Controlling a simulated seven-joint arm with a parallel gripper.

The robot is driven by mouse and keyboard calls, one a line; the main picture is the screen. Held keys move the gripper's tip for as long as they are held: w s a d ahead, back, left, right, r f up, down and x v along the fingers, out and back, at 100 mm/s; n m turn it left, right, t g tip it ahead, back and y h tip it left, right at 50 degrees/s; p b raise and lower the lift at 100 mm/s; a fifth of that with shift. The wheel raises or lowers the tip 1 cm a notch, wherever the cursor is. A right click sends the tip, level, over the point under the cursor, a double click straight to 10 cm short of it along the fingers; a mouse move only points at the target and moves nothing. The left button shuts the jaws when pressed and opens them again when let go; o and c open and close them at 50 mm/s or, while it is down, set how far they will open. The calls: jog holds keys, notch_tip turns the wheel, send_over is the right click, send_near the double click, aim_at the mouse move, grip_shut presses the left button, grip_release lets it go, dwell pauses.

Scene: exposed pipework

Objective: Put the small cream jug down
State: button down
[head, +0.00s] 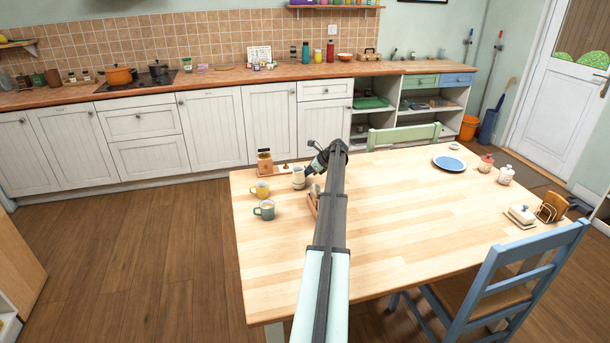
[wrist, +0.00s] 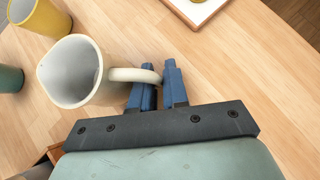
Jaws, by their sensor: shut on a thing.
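The small cream jug (head: 298,178) is at the far left part of the wooden table (head: 400,215), beside my gripper (head: 318,166). In the wrist view the jug (wrist: 72,75) shows its open, empty mouth, with its handle (wrist: 135,75) toward my gripper (wrist: 158,82). The blue fingers are shut on the handle. The jug looks upright or slightly tilted. I cannot tell whether its base touches the table.
A yellow mug (head: 261,190) and a teal mug (head: 265,210) stand close on the jug's left. A jar (head: 264,161) on a white-topped board (head: 283,168) is behind it. A wooden holder (head: 313,203) is partly hidden by my arm. The table's middle is clear.

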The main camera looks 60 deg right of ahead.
jog(key=shift+f, duration=0.15)
jog(key=c, duration=1.1)
grip_release()
jog(key=v, duration=1.2)
